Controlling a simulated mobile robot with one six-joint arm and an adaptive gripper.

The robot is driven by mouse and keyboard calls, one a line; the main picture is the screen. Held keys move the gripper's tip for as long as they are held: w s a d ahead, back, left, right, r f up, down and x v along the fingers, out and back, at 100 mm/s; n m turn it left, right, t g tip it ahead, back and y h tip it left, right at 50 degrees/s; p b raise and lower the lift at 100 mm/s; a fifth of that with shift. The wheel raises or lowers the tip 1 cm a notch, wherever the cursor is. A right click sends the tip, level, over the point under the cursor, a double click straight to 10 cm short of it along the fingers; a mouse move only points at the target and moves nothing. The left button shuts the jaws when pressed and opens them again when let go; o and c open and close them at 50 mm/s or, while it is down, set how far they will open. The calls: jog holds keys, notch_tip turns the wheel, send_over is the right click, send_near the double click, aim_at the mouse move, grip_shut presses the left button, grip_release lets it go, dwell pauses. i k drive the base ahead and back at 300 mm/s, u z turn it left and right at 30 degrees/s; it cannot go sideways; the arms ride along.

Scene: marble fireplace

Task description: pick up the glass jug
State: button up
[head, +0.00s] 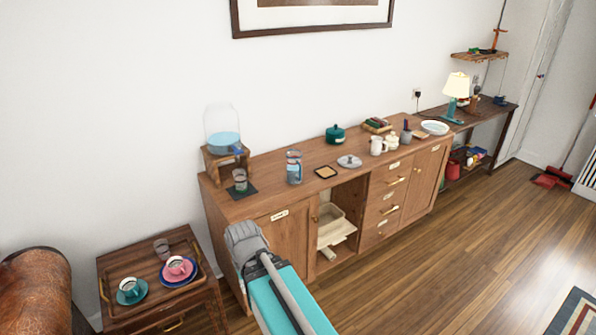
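The glass jug is most likely the clear tall vessel (294,167) standing upright on the long wooden sideboard (265,192), left of its middle. It has bluish and reddish tints. My arm reaches up from the bottom of the head view, and its grey end with my gripper (243,234) is in front of the sideboard's left door, lower and to the left of the jug and apart from it. The fingers are too small and turned away to tell whether they are open or shut.
Near the jug are a water dispenser (222,128) on a wooden stand, a glass (240,179) on a dark mat, a square coaster (326,172), a grey lid (349,161) and a green pot (335,134). A side table (118,262) with cups stands at left.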

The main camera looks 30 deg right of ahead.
aim_at(293, 165)
jog(key=u, duration=0.1)
jog(key=i, duration=1)
jog(key=z, duration=0.1)
